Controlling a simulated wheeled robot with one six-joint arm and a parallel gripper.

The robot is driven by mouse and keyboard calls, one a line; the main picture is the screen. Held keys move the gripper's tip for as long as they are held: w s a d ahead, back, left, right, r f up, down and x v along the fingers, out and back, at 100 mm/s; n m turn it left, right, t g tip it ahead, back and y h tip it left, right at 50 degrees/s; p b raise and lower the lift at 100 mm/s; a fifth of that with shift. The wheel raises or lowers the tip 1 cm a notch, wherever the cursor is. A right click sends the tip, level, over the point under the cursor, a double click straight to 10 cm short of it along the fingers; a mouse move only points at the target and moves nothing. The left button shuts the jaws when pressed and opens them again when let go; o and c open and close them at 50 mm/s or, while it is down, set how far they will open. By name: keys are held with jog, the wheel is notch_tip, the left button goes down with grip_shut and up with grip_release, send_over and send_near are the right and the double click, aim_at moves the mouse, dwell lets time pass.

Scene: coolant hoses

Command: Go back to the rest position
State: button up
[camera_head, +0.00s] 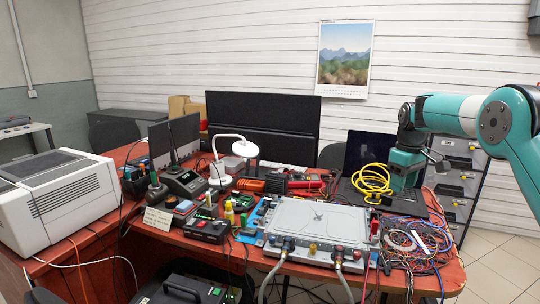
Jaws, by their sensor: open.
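My gripper (398,186) hangs at the end of my teal and white arm, over the right part of the red table, beside the yellow coiled cable and in front of the black laptop. Its fingertips are small and partly lost against the laptop. I see nothing held in it. The silver-lidded module (318,220) lies to its left and nearer. Two grey hoses, a left one (268,282) and a right one (345,284), come up to connectors on the module's front edge. I cannot tell whether they are fully seated.
The yellow cable coil (372,184) and the laptop (362,152) are close to my gripper. A tangle of coloured wires (418,245) covers the table's right end. Tools, a white lamp (235,143) and monitors (185,135) crowd the left. The air above the module is clear.

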jog(key=s+a+r+n+y+p, duration=0.1)
jog(key=s+a+r, duration=0.5)
jog(key=s, duration=0.4)
jog(key=s+a+r+y+p, duration=0.1)
jog(key=s+a+r, duration=0.3)
jog(key=s+a, duration=0.5)
jog(key=s+a+y, duration=0.1)
jog(key=s+a, duration=0.2)
jog(key=s, duration=0.8)
jog(key=s+a+f+y+p, duration=0.1)
jog(key=s+a, duration=0.1)
jog(key=s, duration=1)
jog(key=shift+s+a+f+p, duration=0.2)
jog(key=shift+s+a+p, duration=0.1)
jog(key=shift+a, duration=0.1)
jog(key=shift+s, duration=0.1)
